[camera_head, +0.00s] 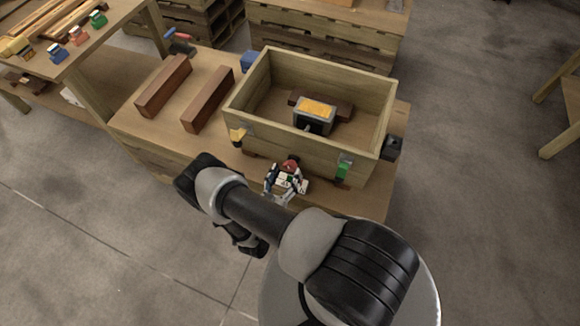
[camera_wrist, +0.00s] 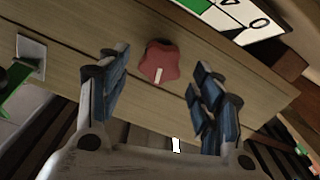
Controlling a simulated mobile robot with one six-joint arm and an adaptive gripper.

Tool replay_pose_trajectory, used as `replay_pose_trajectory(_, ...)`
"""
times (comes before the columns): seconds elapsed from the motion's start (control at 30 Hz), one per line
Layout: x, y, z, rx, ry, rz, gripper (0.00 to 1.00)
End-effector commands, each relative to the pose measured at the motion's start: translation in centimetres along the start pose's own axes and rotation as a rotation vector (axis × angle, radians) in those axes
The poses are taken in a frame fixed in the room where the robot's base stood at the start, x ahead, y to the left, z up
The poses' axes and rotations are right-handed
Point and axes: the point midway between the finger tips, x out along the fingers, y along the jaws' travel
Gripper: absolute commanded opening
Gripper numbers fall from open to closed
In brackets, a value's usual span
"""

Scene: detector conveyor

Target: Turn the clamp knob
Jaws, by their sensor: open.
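The clamp knob (camera_wrist: 160,62) is red and lobed, with a white mark on its face. It sits on the front wooden wall of the crate (camera_head: 257,138), and in the head view the red knob (camera_head: 290,164) shows just beyond my gripper. My gripper (camera_wrist: 153,92) is open, with its blue-padded fingers on either side of the knob in the wrist view. I cannot tell whether either finger touches it. A white dial plate with black numbers (camera_wrist: 247,20) is beside the knob.
Inside the crate is a grey box with a yellow top (camera_head: 317,108). Two brown beams (camera_head: 163,86) lie on the table to the left.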

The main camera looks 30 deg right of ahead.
Motion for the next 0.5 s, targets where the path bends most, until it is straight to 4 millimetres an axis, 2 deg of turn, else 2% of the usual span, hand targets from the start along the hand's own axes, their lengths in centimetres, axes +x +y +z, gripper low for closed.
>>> replay_pose_trajectory(0.03,0.9,0.1,0.1,0.001,0.0,0.006,0.6)
replay_pose_trajectory(0.2,3.0,0.1,0.1,0.001,-0.001,0.004,0.6)
replay_pose_trajectory(0.5,4.0,0.0,-0.1,-0.001,0.002,-0.001,0.6)
